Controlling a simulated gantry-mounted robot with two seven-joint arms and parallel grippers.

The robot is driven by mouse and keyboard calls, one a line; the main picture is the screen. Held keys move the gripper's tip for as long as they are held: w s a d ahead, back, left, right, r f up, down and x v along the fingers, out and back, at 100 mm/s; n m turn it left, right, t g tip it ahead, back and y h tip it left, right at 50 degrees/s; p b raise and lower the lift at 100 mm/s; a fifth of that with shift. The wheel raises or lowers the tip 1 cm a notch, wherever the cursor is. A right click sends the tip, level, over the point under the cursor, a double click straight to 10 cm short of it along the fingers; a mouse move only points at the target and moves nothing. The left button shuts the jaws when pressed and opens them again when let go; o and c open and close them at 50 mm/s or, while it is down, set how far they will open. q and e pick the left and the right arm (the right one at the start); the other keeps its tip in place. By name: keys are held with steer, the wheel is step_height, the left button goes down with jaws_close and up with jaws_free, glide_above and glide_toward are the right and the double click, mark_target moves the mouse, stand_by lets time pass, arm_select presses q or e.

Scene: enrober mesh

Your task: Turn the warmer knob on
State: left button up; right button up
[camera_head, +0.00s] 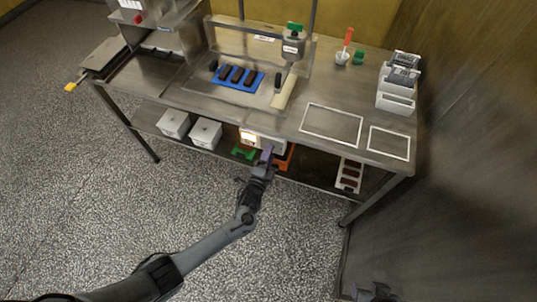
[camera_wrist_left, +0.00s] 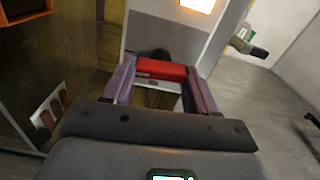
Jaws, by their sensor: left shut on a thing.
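The warmer is a white box (camera_head: 278,146) on the lower shelf under the steel table, with a lit panel (camera_head: 249,137) on its front. In the left wrist view its pale front (camera_wrist_left: 150,32) fills the upper middle, with the glowing panel (camera_wrist_left: 198,4) at the top. My left gripper (camera_head: 267,152) reaches the warmer's front from below. In the left wrist view, its purple fingers (camera_wrist_left: 162,78) are shut on a red bar-shaped knob (camera_wrist_left: 162,69), with a dark round part behind it. My right gripper (camera_head: 376,292) shows only partly at the bottom edge; its jaws are unclear.
White bins (camera_head: 206,133) and a green item (camera_head: 244,152) are left of the warmer on the shelf. An orange crate (camera_head: 285,158) and a white tray with brown bars (camera_head: 348,175) are to the right. The tabletop edge overhangs the shelf. The floor in front is clear.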

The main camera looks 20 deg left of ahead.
arm_select(q)
steer(key=shift+m, duration=0.6)
steer(key=o, duration=1.1)
steer(key=shift+c, duration=0.2)
steer(key=shift+s, duration=0.1)
steer(key=s+p, duration=0.2)
steer(key=s, duration=0.8)
steer(key=shift+s, duration=0.35)
steer(key=shift+d, duration=0.1)
